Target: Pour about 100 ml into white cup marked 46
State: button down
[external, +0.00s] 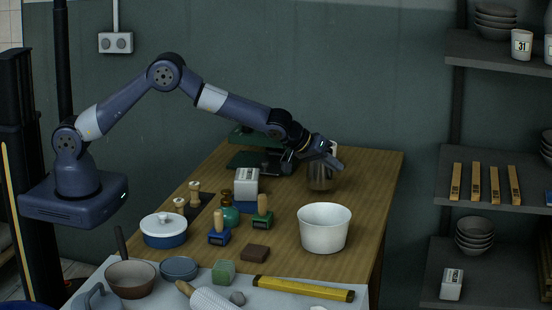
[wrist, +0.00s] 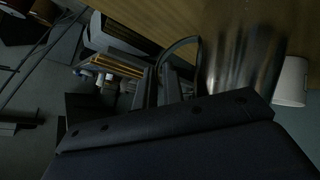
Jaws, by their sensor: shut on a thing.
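My gripper (external: 326,150) is at the back right of the wooden table, shut on a shiny metal jug (external: 321,178). In the wrist view the jug (wrist: 240,55) fills the upper right, and its curved handle (wrist: 178,45) runs down to the jaws (wrist: 165,85). The jug looks roughly upright; I cannot tell whether its base touches the table, and its contents are hidden. A white cup marked 31 (external: 521,45) stands on the upper right shelf. I cannot make out a cup marked 46.
A large white tub (external: 324,238) stands at the table's right front. Bare wood (external: 372,172) shows right of the jug.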

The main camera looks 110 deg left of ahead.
jog(key=shift+w+a+f+m+t+h, duration=0.1)
jog(key=shift+f+m+t+h, duration=0.15)
jog(key=shift+m, duration=0.2)
jog(key=shift+a+f+m+t+h, duration=0.1)
jog(key=shift+f+m+h, duration=0.05)
jog(key=shift+m+h, duration=0.25)
jog(key=shift+f+m, duration=0.1)
jog(key=shift+m, duration=0.15)
jog(key=shift+w+a+f+m+h+b, duration=0.2)
jog(key=shift+a+m+h+b, duration=0.2)
jog(key=shift+m+h, duration=0.35)
jog(key=shift+a+t, duration=0.15)
jog(key=shift+t, duration=0.1)
jog(key=shift+w+a+r+m+h+b, duration=0.1)
jog(key=shift+a+r+m+h+b, duration=0.1)
jog(key=shift+a+m+h, duration=0.5)
jog(key=shift+w+a+r+m+h+b, duration=0.15)
jog(key=shift+a+m+h, duration=0.3)
jog(key=shift+a, duration=0.45)
jog(key=shift+s, duration=0.1)
